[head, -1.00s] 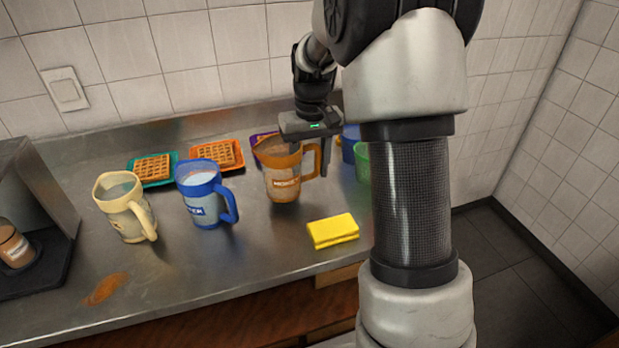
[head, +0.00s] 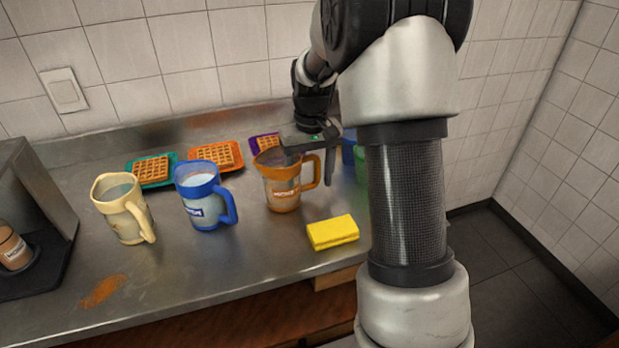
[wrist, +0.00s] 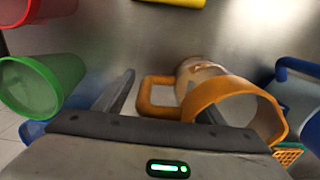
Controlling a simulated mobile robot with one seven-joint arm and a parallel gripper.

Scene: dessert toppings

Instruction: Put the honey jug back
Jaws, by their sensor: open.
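The honey jug (head: 282,192), orange with an orange handle and a label, stands upright on the metal counter (head: 240,265). Its handle points right. My gripper (head: 310,167) is open at the jug's handle side. In the wrist view, my gripper (wrist: 163,98) has one finger left of the handle and the other at the mouth of the honey jug (wrist: 240,103), partly hidden by the rim. The handle lies between the fingers. I cannot tell whether either finger touches the jug.
Blue (head: 205,207) and cream (head: 123,214) jugs stand to the left. Behind are waffles on teal (head: 168,184), orange (head: 238,161) and purple (head: 253,149) plates. A yellow sponge (head: 333,232) lies in front right. Green (wrist: 45,88) and red (wrist: 40,70) cups are near my gripper.

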